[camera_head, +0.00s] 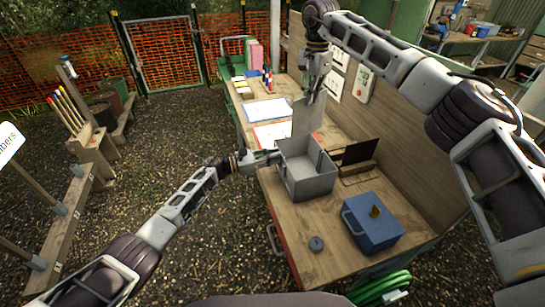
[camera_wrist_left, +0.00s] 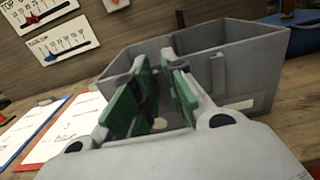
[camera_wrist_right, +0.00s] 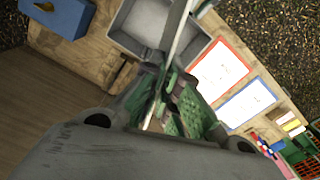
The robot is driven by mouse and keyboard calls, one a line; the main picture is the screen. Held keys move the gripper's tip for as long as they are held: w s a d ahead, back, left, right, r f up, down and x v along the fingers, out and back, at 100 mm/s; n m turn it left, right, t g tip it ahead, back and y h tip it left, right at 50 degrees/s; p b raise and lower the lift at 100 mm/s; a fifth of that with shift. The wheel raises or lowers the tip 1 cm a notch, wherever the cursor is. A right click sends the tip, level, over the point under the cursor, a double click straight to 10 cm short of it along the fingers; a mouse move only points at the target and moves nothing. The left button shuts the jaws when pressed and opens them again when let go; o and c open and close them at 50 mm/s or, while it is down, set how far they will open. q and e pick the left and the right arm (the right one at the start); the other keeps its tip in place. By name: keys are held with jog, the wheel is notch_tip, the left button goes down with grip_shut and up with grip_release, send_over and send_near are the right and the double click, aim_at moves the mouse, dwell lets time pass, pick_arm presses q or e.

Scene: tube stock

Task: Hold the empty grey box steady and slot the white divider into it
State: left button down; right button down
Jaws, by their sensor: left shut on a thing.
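The grey box (camera_head: 312,183) stands open on the wooden bench, and its inside looks empty. My left gripper (camera_head: 274,157) is shut on the box's near-left wall; in the left wrist view its green pads (camera_wrist_left: 155,92) straddle the rim of the grey box (camera_wrist_left: 240,75). My right gripper (camera_head: 314,92) is above the box, shut on the white divider (camera_head: 304,117), which hangs upright. In the right wrist view the divider (camera_wrist_right: 181,28) shows nearly edge-on across the box opening (camera_wrist_right: 140,42). Whether its lower edge is inside the rim is unclear.
A blue box (camera_head: 372,228) and a dark round puck (camera_head: 316,243) are on the bench's near end. A black panel (camera_head: 360,152) on a wooden stand is right of the grey box. Clipboards (camera_head: 267,110) lie beyond it. A wooden back wall (camera_head: 400,135) bounds the right side.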

dwell(0.3)
jog(key=shift+f+m, duration=0.45)
jog(key=shift+m, duration=0.5)
jog(key=shift+f+m, duration=0.45)
jog(key=shift+m, duration=0.5)
jog(key=shift+f, duration=0.2)
